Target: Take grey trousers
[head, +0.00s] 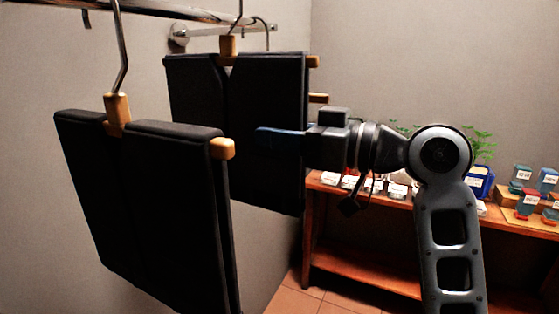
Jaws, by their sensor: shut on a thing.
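Two pairs of folded dark trousers hang from wooden hangers. The near pair (160,205) is at the left and looks black. The far pair (268,100) hangs behind it, to the right, and looks black or very dark grey. I cannot tell which is grey by colour. My gripper (262,138) comes in from the right, with a blue finger lying across the front face of the far pair. It is shut on the far pair. The other finger is hidden behind the cloth. The far pair's hanger (228,45) still reaches up to the rail.
A metal rail (150,14) runs along the top left, fixed to the wall (190,25). The near trousers hang close to the left of my gripper. A wooden shelf table (350,222) with small boxes and plants stands at the right.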

